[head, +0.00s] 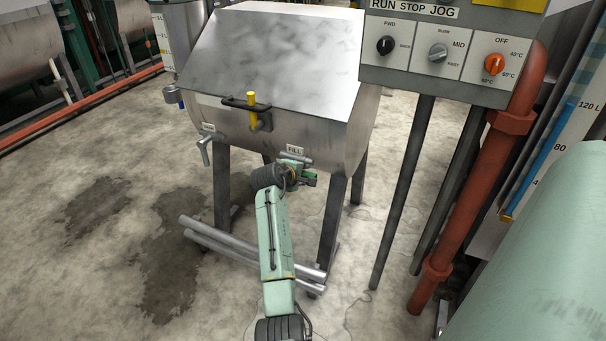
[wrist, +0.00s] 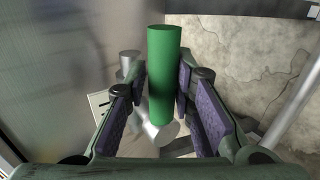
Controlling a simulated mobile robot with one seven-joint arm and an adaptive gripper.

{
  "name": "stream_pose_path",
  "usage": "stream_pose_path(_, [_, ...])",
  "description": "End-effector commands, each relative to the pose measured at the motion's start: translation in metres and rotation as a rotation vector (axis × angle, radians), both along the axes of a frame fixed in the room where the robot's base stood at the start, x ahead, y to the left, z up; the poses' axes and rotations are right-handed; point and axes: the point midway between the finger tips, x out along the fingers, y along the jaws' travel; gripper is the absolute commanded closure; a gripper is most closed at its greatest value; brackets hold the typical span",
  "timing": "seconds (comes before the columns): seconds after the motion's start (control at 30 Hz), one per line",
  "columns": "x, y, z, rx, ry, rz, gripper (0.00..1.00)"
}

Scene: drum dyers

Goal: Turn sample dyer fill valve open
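The sample dyer (head: 270,60) is a steel vat on legs with a sloped lid. A FILL label (head: 295,150) sits on its lower front, above the fill valve. In the wrist view the green handle (wrist: 163,75) is a cylinder standing between the purple pads of my gripper (wrist: 163,90). The fingers are apart on both sides of it, with slim gaps near its lower end. The valve body behind the handle is partly hidden.
Another lever valve (head: 205,148) is on the vat's left front. A yellow-handled latch (head: 252,110) is on the lid edge. A control panel (head: 440,50) stands on posts at right, beside a red pipe (head: 460,190). Steel bars (head: 215,240) run low between the legs. Floor at left is open.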

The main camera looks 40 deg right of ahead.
Motion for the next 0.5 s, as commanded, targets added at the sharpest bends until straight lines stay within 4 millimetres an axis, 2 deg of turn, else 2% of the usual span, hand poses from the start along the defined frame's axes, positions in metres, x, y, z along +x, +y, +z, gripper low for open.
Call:
stream_pose_path(0.23, [-0.0004,0.0000,-0.0006,0.002,-0.001,-0.001,0.60])
stream_pose_path(0.5, [-0.0004,0.0007,-0.0011,0.004,-0.002,-0.001,0.60])
